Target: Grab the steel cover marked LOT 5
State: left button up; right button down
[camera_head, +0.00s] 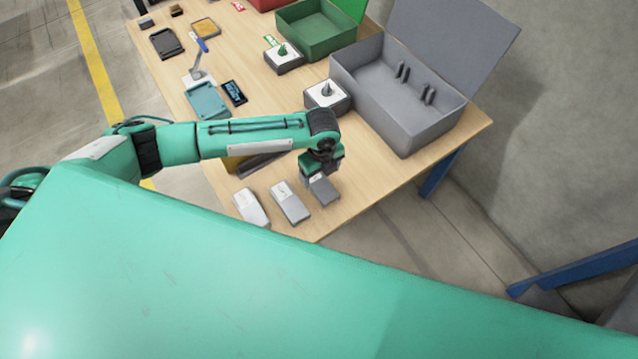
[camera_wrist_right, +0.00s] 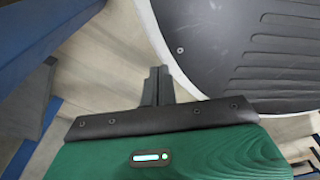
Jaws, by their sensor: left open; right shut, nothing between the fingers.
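Three covers lie in a row at the near end of the table: a pale one on the left (camera_head: 251,208), a grey one in the middle (camera_head: 290,204) and a darker grey one on the right (camera_head: 324,191). Small marks show on some of them, but I cannot read which is LOT 5. My left gripper (camera_head: 314,177) is open, pointing down at the far end of the right cover and partly hiding it. I cannot tell whether it touches the cover. My right gripper (camera_wrist_right: 157,86) is shut and empty, away from the covers.
A grey open box (camera_head: 404,123) with a raised lid and a green box (camera_head: 318,42) stand at the back. A teal tray (camera_head: 207,101) lies behind my left arm. The wooden table (camera_head: 375,172) is bare right of the gripper.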

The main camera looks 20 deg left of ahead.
aim_at(319, 183)
pick_arm(q)
jog(key=f, duration=0.5)
jog(key=shift+w+a+f, duration=0.1)
jog(key=shift+a+f, duration=0.05)
jog(key=shift+a, duration=0.2)
jog(key=c, duration=1.3)
